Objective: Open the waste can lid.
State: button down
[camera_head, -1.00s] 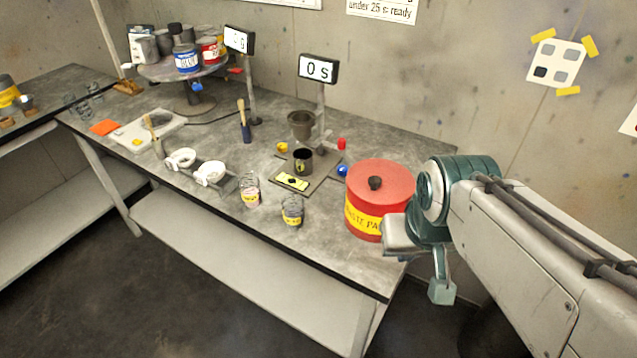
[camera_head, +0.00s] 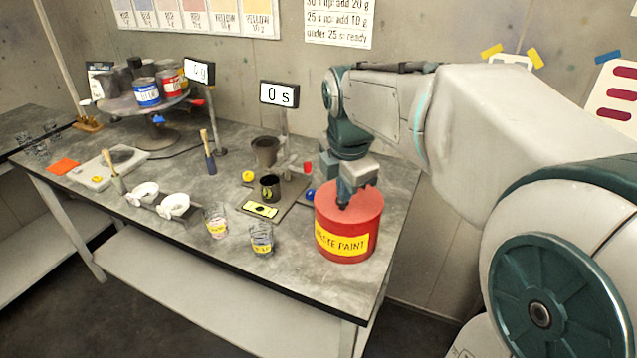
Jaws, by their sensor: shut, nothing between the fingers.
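The red waste can (camera_head: 346,240) with its yellow "WASTE PAINT" label stands upright near the right end of the grey table. Its red lid (camera_head: 366,205) is on it. My gripper (camera_head: 343,206) points down over the lid's middle, where the dark knob was visible earlier. The knob is now hidden behind or under the fingers. The fingers look closed together, and I cannot tell whether they touch the lid.
Two glass jars (camera_head: 261,238) stand near the front edge of the grey table (camera_head: 230,275). The wall is close behind.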

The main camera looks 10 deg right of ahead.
aim_at(336, 214)
jog(key=w+f+n, duration=0.2)
jog(key=f, duration=0.1)
jog(key=w+f+n, duration=0.2)
jog(key=f, duration=0.1)
jog(key=w+f+n, duration=0.2)
jog(key=w+f, duration=0.1)
jog(key=f, duration=0.1)
jog(key=shift+d+n, duration=0.25)
jog(key=shift+n, duration=0.15)
jog(key=shift+r, duration=0.1)
